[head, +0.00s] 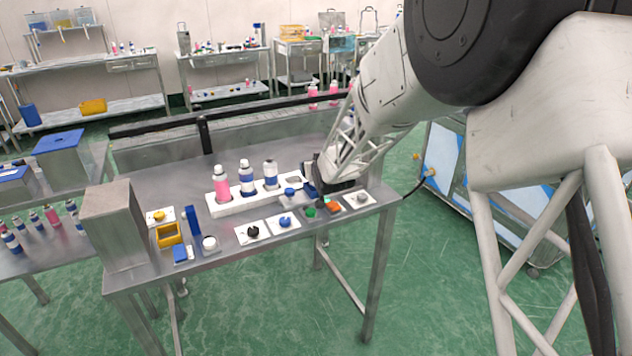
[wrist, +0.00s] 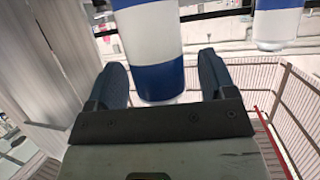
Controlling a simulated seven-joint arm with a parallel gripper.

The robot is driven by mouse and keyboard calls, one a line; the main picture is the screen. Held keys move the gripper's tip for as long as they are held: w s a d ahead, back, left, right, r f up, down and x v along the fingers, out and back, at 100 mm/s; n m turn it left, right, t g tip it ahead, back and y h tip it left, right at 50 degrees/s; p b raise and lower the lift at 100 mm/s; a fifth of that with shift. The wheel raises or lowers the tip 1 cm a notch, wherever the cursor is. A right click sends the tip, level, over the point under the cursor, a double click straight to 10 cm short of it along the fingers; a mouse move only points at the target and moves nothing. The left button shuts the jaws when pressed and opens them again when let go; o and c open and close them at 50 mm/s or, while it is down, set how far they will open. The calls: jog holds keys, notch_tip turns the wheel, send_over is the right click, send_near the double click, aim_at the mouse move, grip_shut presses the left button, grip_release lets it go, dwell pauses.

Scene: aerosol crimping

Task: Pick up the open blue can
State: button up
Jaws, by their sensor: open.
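A white rack (head: 244,198) on the metal table holds a pink can (head: 221,186) and two blue-and-white cans. One blue-and-white can (head: 246,179) stands in the middle; the other (head: 270,174) is at the right, nearest my gripper. I cannot clearly tell which top is open. My gripper (head: 308,186) is low over the table, right of the cans and partly hidden by my arm. In the wrist view, a blue-and-white can (wrist: 155,45) appears between the open fingers of my gripper (wrist: 162,75), with a gap at the right finger. Its top is out of frame.
A second blue-and-white can (wrist: 277,22) shows at the right of the wrist view. A blue knob (head: 285,221) and a black knob (head: 253,232) sit on white plates along the table's front. A grey metal box (head: 115,225) and a yellow bin (head: 169,235) stand at the left.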

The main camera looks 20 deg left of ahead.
jog(key=shift+c, duration=0.2)
dwell(0.3)
jog(key=c, duration=1.3)
jog(key=shift+r, duration=0.2)
jog(key=shift+r, duration=0.55)
jog(key=shift+s+d+r, duration=0.1)
jog(key=shift+s+r, duration=0.1)
jog(key=shift+r, duration=0.4)
jog(key=shift+s+d+r, duration=0.1)
jog(key=shift+s+r, duration=0.05)
jog(key=shift+r, duration=0.4)
jog(key=s+d, duration=0.2)
jog(key=s, duration=0.2)
jog(key=s+d+r, duration=0.1)
jog(key=s+d, duration=0.2)
jog(key=s, duration=0.1)
jog(key=s+d, duration=0.2)
jog(key=s, duration=0.3)
jog(key=shift+d+r, duration=0.15)
jog(key=shift+d, duration=0.2)
